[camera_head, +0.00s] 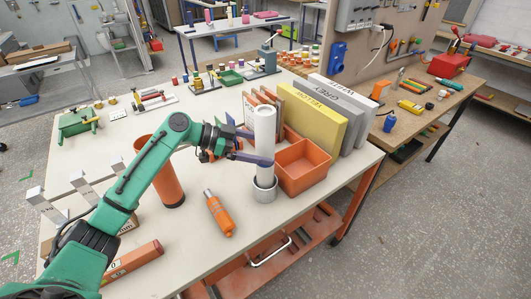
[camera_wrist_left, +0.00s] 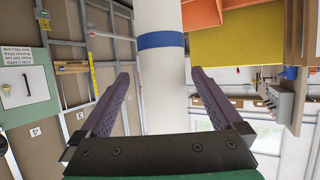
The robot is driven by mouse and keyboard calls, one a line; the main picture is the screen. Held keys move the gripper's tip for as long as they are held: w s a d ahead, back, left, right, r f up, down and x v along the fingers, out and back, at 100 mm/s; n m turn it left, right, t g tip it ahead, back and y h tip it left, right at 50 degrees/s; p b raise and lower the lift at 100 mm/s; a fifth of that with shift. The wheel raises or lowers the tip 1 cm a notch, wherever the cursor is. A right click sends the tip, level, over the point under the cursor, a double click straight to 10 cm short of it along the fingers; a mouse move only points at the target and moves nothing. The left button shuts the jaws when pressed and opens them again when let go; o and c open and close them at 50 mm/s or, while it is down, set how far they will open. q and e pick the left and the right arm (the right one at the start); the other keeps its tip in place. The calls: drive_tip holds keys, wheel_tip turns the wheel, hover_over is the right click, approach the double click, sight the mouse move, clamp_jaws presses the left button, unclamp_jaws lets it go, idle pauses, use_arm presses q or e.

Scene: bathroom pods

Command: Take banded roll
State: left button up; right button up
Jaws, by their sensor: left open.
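The banded roll (camera_head: 264,125) is a tall white cylinder standing upright in a grey metal cup (camera_head: 264,190) on the table. In the left wrist view the roll (camera_wrist_left: 163,90) runs up the middle and shows its blue band. My left gripper (camera_head: 258,160) is open at the roll's lower half, one finger crossing in front of it in the head view. In the wrist view its two purple fingers (camera_wrist_left: 160,85) lie on either side of the roll, with gaps visible. My right gripper is not in view.
An orange bin (camera_head: 304,167) stands right beside the roll, with yellow, grey and white upright boards (camera_head: 310,118) behind. An orange bottle (camera_head: 219,213) lies in front left. An orange cylinder (camera_head: 167,185) stands under my arm. The front table surface is partly clear.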

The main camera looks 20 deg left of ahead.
use_arm(q)
drive_tip(key=p+x, duration=0.2)
drive_tip(key=x, duration=0.2)
drive_tip(key=shift+w+d+f, duration=0.2)
drive_tip(key=shift+w+d, duration=0.1)
drive_tip(key=shift+c, duration=1.2)
drive_tip(key=shift+a, duration=0.15)
drive_tip(key=c, duration=1.3)
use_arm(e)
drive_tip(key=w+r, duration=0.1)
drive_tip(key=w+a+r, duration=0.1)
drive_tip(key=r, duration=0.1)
use_arm(q)
drive_tip(key=shift+r, duration=0.1)
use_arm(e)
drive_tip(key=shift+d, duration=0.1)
